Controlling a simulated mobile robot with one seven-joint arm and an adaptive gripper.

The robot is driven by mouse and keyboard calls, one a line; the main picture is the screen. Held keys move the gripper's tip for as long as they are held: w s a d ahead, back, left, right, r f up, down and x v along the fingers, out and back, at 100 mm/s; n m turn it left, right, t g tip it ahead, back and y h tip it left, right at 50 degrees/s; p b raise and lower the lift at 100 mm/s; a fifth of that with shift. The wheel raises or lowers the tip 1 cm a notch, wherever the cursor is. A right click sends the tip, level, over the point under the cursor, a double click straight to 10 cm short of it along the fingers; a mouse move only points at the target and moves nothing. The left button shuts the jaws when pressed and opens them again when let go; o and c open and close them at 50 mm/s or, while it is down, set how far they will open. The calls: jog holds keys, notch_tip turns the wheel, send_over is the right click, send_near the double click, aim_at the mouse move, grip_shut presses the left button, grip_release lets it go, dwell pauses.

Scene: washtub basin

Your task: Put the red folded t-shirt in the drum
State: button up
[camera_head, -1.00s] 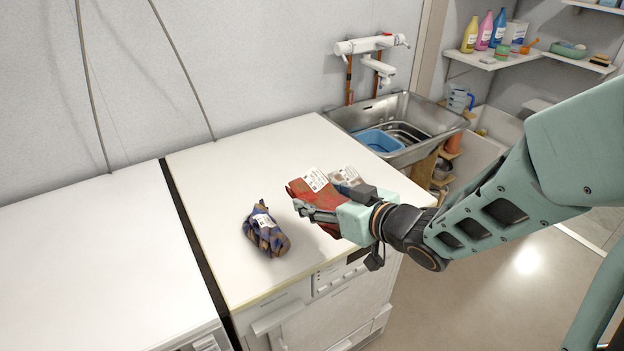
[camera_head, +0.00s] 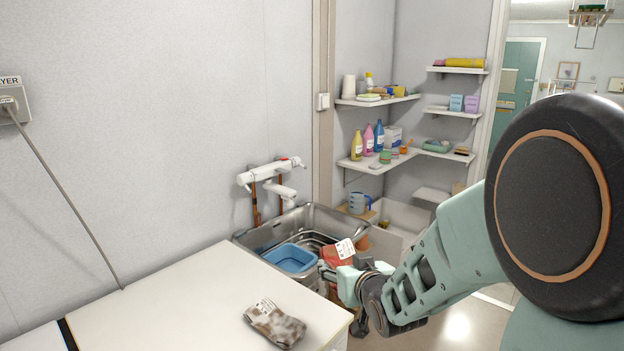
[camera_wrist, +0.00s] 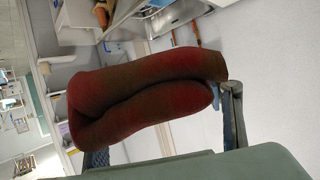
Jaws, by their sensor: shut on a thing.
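The red folded t-shirt (camera_head: 337,256), with a white label on it, is in my gripper (camera_head: 335,270) in the head view. My gripper is shut on it and holds it up by the sink, beyond the right end of the white top. In the wrist view the t-shirt (camera_wrist: 145,95) fills the middle as a dark red folded roll between the fingers of my gripper (camera_wrist: 165,138). The fingers partly hide it in the head view. The drum does not show in any view now.
A camouflage folded cloth (camera_head: 275,325) lies on the white machine top (camera_head: 190,300). A metal sink (camera_head: 318,216) with a blue basin (camera_head: 291,258) stands behind my gripper. Shelves (camera_head: 372,163) with bottles are at the back. Open floor (camera_head: 458,325) shows at the right.

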jog(key=w+d+r+m+h+p, duration=0.1)
jog(key=w+d+r+m+h, duration=0.15)
jog(key=d, duration=0.45)
jog(key=s+a+f+n+g+y+b, duration=0.1)
jog(key=s+a+f+n+y+b, duration=0.2)
jog(key=s+a, duration=0.3)
jog(key=s+a+f+n+g+y+b, duration=0.2)
jog(key=s+a+f, duration=0.4)
jog(key=a, duration=0.6)
jog(key=s+a+f+n+g+y+b, duration=0.2)
jog(key=s+a+f+n+y+b, duration=0.2)
jog(key=a, duration=0.5)
jog(key=shift+s+a+f+n+y+b, duration=0.15)
jog(key=shift+s+a+n+y+b, duration=0.25)
jog(key=shift+s+n+y, duration=0.6)
jog(key=shift+w+f, duration=0.1)
jog(key=b, duration=1)
send_over(225, 349)
jog(key=s+d, duration=0.2)
jog(key=s, duration=0.1)
jog(key=f, duration=0.9)
jog(key=shift+a+f, duration=0.1)
jog(key=shift+a, duration=0.15)
jog(key=shift+w+a+f+b, duration=0.15)
jog(key=shift+f+b, duration=0.15)
jog(key=shift+b, duration=0.15)
jog(key=shift+w+a+f+b, duration=0.1)
jog(key=shift+f+b, duration=1)
jog(key=shift+f, duration=0.2)
